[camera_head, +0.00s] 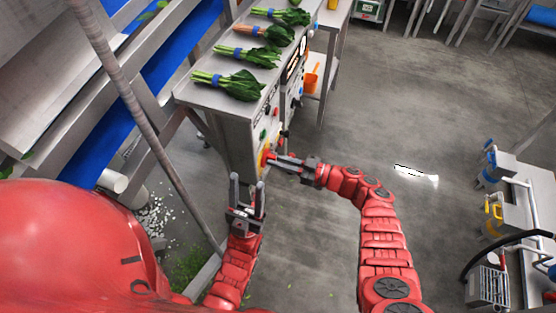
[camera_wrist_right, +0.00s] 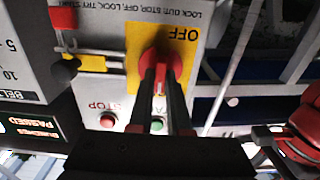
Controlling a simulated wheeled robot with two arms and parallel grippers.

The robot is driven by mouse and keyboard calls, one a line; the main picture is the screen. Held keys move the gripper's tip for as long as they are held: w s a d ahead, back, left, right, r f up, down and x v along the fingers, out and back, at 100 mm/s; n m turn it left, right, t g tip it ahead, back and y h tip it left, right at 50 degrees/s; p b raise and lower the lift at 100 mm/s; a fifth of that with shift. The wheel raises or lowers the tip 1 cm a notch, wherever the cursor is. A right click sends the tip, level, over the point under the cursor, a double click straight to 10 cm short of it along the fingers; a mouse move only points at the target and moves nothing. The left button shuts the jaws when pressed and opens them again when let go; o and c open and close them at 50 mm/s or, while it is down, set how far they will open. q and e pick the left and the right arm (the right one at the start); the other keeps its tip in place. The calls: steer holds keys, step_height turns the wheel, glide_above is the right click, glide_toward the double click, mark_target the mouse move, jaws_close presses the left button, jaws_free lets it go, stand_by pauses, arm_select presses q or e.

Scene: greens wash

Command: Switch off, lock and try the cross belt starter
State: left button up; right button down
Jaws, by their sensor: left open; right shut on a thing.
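The starter's red rotary handle (camera_wrist_right: 156,58) sits on a yellow plate (camera_wrist_right: 132,52) in the right wrist view, where it appears upside down with "OFF" lettering. My right gripper (camera_wrist_right: 162,78) is shut on this handle; its fingers hide part of it. In the head view my right gripper (camera_head: 273,159) reaches the starter's face from the right. A red stop button (camera_wrist_right: 107,120) and a green button (camera_wrist_right: 157,125) show on the starter panel. My left gripper (camera_head: 247,186) is open and empty, below and left of the handle, apart from the panel.
Bunches of greens (camera_head: 236,84) lie on the steel bench (camera_head: 200,94) above the panel. A red item (camera_wrist_right: 62,18) shows at the panel's side, not clearly identifiable. A sloping pole (camera_head: 140,115) stands left of my left gripper. Open floor (camera_head: 330,150) lies to the right.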

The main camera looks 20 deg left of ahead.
steer(key=shift+s+f+n+b, duration=0.15)
steer(key=shift+n+b, duration=4.4)
steer(key=shift+s+f+n+b, duration=0.1)
steer(key=shift+n+b, duration=4.4)
steer(key=shift+n, duration=0.05)
steer(key=c, duration=0.9)
jaws_free()
steer(key=shift+o, duration=0.2)
